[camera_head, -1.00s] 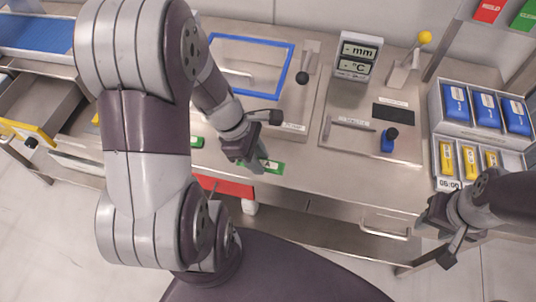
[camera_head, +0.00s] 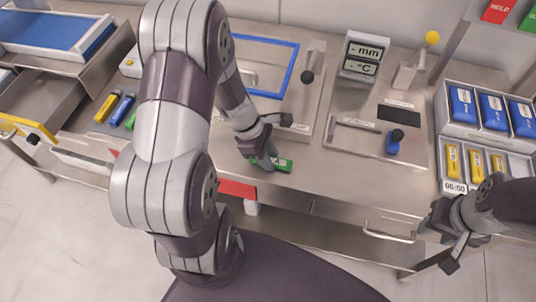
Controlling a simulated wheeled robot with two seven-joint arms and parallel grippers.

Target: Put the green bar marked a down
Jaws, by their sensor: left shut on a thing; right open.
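The green bar marked a (camera_head: 284,166) is at the front part of the steel worktop in the head view, just right of the middle-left arm. My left gripper (camera_head: 264,161) is shut on it, and the fingers hide its left part and most of its marking. The bar is at or very close to the worktop; I cannot tell whether it touches. My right gripper (camera_head: 450,240) is open and empty at the lower right, in front of the worktop edge.
Yellow (camera_head: 107,107), blue (camera_head: 122,109) and green bars lie at the left, partly behind my arm. A rack of blue and yellow packs (camera_head: 488,132) is right. The front middle worktop is clear.

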